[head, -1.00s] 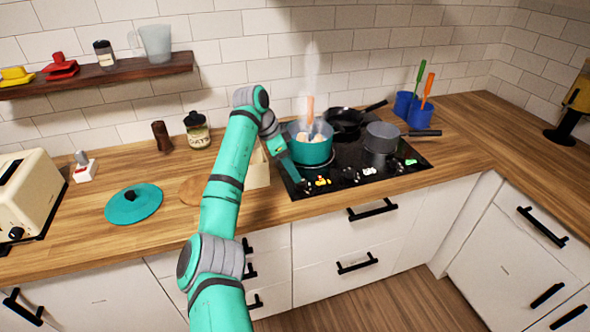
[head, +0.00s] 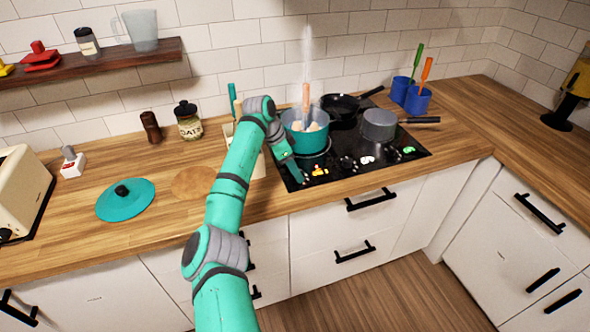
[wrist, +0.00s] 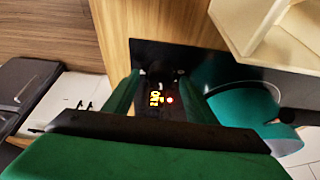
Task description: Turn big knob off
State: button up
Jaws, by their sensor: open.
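The black stovetop (head: 400,165) has a row of small knobs along its front edge, with coloured marks beside them. The mark nearest my gripper is orange-yellow (head: 320,172); others are white and green. In the wrist view, a dark knob area with lit yellow marks (wrist: 153,98) and a red light (wrist: 169,100) shows between my fingers. My gripper (wrist: 155,85) is open around that spot; I cannot tell if it touches a knob.
A steaming teal pot (head: 307,141) stands just behind my gripper, and shows beside the right finger in the wrist view (wrist: 240,105). A black pan (head: 345,106) and grey saucepan (head: 378,125) stand farther right. A pale utensil box (head: 258,165) is left of the stove.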

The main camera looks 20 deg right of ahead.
jog(key=shift+d+f, duration=0.15)
jog(key=shift+f, duration=0.2)
jog(key=shift+c, duration=0.2)
jog(key=c, duration=1)
